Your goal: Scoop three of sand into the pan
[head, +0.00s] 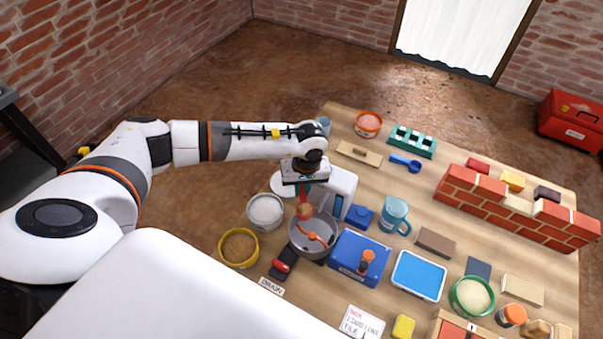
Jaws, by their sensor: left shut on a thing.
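The round grey pan (301,247) stands near the table's left edge, beside a white stand. My left gripper (304,186) is above the pan's back part, shut on a red scoop (304,209) that points down toward the pan. The scoop's lower end looks brownish orange; I cannot tell whether it holds sand. An orange piece lies across the inside of the pan. A yellow-rimmed bowl (239,249) with brown grainy contents stands left of the pan. A grey bowl (266,211) with whitish contents stands behind it. My right gripper is out of view.
A blue box (346,262), a blue mug (395,216) and a blue tray (418,275) stand right of the pan. A blue scoop (408,163) lies farther back. A low brick wall (510,213) and a green bowl (472,296) are to the right.

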